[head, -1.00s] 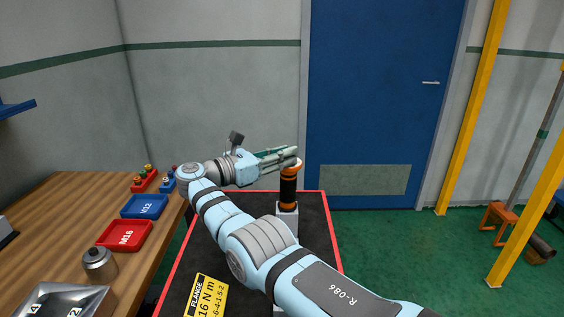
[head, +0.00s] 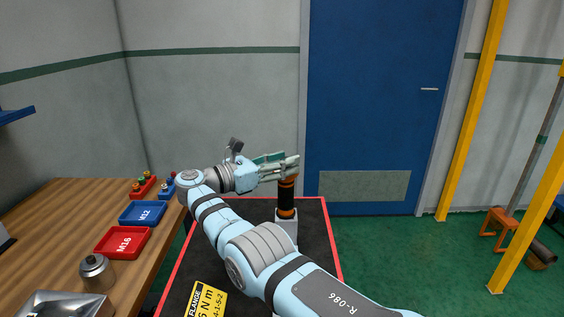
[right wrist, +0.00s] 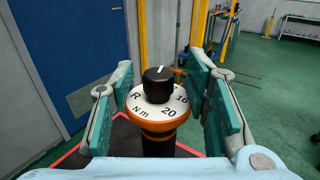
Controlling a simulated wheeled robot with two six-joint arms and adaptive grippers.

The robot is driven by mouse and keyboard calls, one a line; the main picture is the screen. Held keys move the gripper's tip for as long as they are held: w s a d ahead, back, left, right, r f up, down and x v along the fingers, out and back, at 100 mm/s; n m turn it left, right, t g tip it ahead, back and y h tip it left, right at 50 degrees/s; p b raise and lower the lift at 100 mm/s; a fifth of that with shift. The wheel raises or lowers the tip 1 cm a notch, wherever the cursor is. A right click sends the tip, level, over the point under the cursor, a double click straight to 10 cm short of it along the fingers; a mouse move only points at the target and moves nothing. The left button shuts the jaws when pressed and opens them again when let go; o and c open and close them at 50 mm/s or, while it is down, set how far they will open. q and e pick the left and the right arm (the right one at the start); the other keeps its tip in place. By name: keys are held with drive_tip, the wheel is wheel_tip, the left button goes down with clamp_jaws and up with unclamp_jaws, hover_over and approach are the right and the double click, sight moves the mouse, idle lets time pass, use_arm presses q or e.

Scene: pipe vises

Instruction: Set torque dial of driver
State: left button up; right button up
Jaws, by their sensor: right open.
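The driver (head: 286,197) stands upright, black with orange bands, in a grey holder (head: 287,226). In the right wrist view its white dial plate (right wrist: 141,110) faces up, with R, N m, 16 and 20 readable. A black knob (right wrist: 158,88) sits at its centre; the white mark on it points away from my wrist, slightly right. The number beyond the knob is hidden. My right gripper (head: 291,168) is open at the driver's top. In the right wrist view its fingers (right wrist: 160,88) stand either side of the knob, apart from it. My left gripper is not in view.
A yellow card (head: 207,301) reading FLANGE and 6 N m, its first digit partly cut off, lies on the black, red-edged top (head: 316,240). The wooden bench (head: 60,205) at left holds a red M16 tray (head: 122,241), a blue M12 tray (head: 143,213) and a metal pot (head: 96,272).

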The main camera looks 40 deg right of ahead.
wheel_tip(320, 180, up, 10)
idle(0.3)
